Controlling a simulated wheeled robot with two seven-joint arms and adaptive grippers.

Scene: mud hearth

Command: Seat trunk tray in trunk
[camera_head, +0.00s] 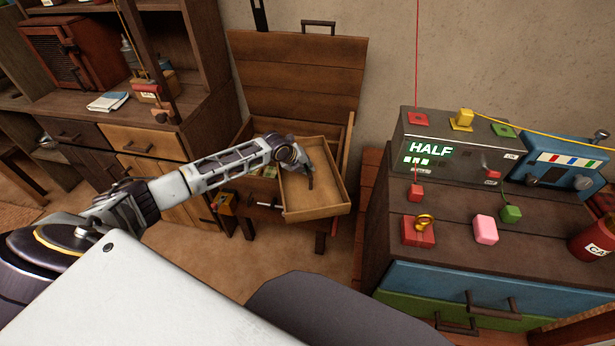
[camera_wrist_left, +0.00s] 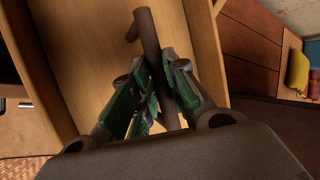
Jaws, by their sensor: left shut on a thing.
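The trunk tray (camera_head: 318,197) is a shallow light-wood box with low walls, tilted over the right part of the open trunk. The trunk (camera_head: 238,170) is brown wood, with its plank lid (camera_head: 300,75) raised against the wall. My left gripper (camera_head: 308,180) is shut on the dark bar handle of the tray. In the left wrist view, the fingers (camera_wrist_left: 160,100) close on this handle (camera_wrist_left: 152,45) above the tray's floor (camera_wrist_left: 105,50). The tray's near right corner overhangs the trunk's front. The tray and my arm hide much of the trunk's inside. My right gripper is out of view.
A dark chest (camera_head: 470,240) with blue and green drawers stands at the right, bearing a HALF display box (camera_head: 450,155) and small blocks. A wooden cabinet (camera_head: 155,140) stands at the left. Bare floor (camera_head: 310,255) lies in front of the trunk.

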